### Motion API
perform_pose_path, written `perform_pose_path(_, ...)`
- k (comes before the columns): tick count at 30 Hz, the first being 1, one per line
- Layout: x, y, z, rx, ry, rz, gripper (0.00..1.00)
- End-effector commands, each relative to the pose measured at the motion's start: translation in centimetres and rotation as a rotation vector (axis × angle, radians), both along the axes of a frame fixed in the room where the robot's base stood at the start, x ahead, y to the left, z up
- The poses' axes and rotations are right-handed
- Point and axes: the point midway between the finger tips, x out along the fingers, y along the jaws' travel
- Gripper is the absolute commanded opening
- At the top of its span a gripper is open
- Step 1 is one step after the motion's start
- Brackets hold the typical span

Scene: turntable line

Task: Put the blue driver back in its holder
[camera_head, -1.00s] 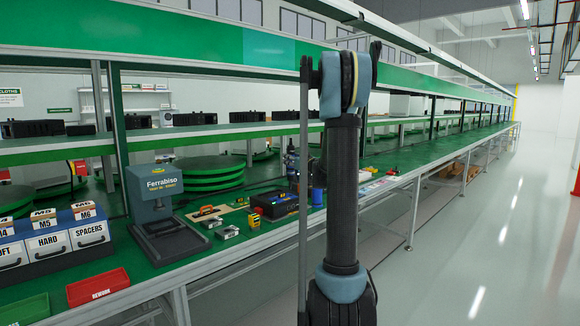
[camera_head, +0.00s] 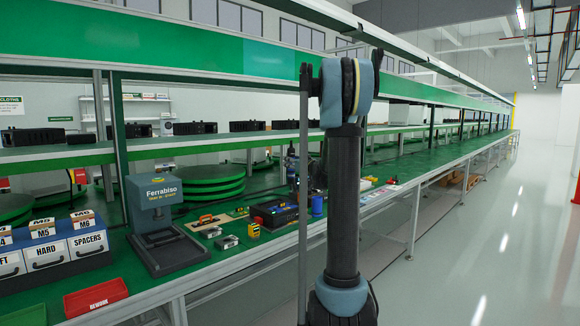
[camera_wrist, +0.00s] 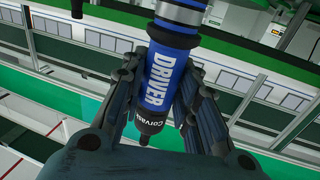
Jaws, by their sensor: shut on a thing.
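The blue driver (camera_wrist: 158,82) is in the wrist view, with "DRIVER" in white on its blue body. Its black end, lettered "Corvant", points down toward my palm. My gripper (camera_wrist: 165,70) is shut on it, with dark fingers on both sides of the body. The driver's far end runs out of the top of the wrist view. In the head view my arm hides most of my gripper. A small blue cylinder (camera_head: 317,205) shows beside my arm over the bench; I cannot tell what it is. I cannot make out the holder clearly.
The green bench (camera_head: 225,262) runs away to the right. On it are a grey Ferrabiso press (camera_head: 160,225), a red REWORK tray (camera_head: 96,298), labelled bins (camera_head: 47,256), and a black tray (camera_head: 277,215) with small parts nearby. A green shelf (camera_head: 230,137) runs above. The aisle floor at right is clear.

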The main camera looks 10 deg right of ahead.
Motion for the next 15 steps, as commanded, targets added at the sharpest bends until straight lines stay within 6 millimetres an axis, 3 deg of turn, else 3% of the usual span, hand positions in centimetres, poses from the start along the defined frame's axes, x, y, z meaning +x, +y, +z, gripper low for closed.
perform_pose_path(5,0.9,-3.2,0.2,0.000,-0.001,-0.005,0.00)
perform_pose_path(15,2.2,-11.5,0.8,0.001,-0.003,-0.005,0.00)
